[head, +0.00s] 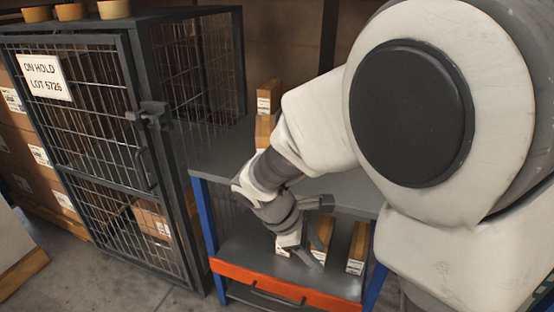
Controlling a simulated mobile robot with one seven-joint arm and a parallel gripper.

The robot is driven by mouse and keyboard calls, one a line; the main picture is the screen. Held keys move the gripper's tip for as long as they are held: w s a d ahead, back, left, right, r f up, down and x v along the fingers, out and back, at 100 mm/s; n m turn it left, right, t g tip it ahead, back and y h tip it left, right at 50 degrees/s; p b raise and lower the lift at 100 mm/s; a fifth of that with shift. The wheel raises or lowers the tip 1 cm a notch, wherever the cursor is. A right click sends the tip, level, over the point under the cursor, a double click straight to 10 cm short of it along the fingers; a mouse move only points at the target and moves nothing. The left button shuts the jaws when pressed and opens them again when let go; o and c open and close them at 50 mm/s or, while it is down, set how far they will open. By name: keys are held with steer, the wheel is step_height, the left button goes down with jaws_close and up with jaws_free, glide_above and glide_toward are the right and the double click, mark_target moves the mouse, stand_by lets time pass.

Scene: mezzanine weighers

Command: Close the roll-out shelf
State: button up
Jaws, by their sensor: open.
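The roll-out shelf (245,252) is a grey tray with an orange front (325,300). It sits below the grey top of a blue-legged bench and sticks out toward me. A dark bar handle (276,296) is on its orange front. My gripper (308,257) is open and points down over the shelf, behind the orange front and near the boxes on it. My arm hides part of the shelf and bench. I cannot tell whether the fingertips touch anything.
Slim cartons (357,246) stand on the shelf. The grey bench top (215,150) carries more cartons (268,97). A wire cage (100,130) signed "ON HOLD LOT 5726" (46,76) stands close on the left. Bare floor (60,285) shows at the lower left.

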steer(key=w+a+f+n+t+h, duration=0.1)
steer(key=a+f+n+t+h, duration=0.1)
steer(key=a+f+n, duration=0.35)
steer(key=w+a+f+n+t+h+p, duration=0.1)
steer(key=a+f+n+t, duration=0.1)
steer(key=f+n, duration=0.5)
steer(key=w+a+f+n+t+h, duration=0.1)
steer(key=a+f+n+t+h, duration=0.1)
steer(key=a+f+n, duration=0.4)
steer(key=n+t+y, duration=0.6)
steer(key=n+t, duration=0.2)
steer(key=n, duration=0.8)
glide_toward(276, 298)
steer(key=b+x, duration=0.1)
steer(key=x, duration=0.5)
steer(key=b+x, duration=0.1)
steer(key=x, duration=0.3)
steer(key=shift+f+b, duration=0.3)
steer(key=shift+f, duration=0.05)
jaws_close()
